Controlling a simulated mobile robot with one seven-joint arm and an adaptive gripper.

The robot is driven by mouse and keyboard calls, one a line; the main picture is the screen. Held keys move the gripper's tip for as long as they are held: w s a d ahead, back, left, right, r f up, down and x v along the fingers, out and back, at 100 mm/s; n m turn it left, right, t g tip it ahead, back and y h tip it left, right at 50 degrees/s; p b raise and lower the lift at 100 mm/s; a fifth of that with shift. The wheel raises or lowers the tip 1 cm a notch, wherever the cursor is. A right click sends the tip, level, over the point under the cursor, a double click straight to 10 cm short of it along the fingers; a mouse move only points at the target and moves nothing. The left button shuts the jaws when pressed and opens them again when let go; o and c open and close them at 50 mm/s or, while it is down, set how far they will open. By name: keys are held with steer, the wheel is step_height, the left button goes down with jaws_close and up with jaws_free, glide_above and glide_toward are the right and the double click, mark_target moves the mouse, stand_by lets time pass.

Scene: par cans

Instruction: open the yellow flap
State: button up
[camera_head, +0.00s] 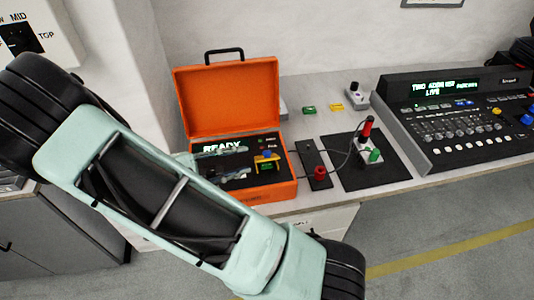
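The yellow flap (267,166) is a small yellow piece on the dark panel inside the open orange case (272,191). A blue part shows at its upper edge. Whether the flap is raised or lowered is too small to tell. My gripper (247,162) reaches over the panel from the left, with its pale fingers just left of the flap. The fingers look spread with a dark gap between them, and nothing shows between them. My arm hides the case's lower left and the gripper's base.
The case's lid stands up behind, and its display reads READY. To the right are a red knob (320,173) on a dark strip, a black mat (386,177) with red and green handles, and a mixing console (465,125). Small green and yellow pieces lie behind.

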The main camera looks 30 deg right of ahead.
mark_target(264, 155)
steer(key=x, duration=0.9)
steer(key=shift+p, duration=0.3)
steer(key=shift+c, duration=0.5)
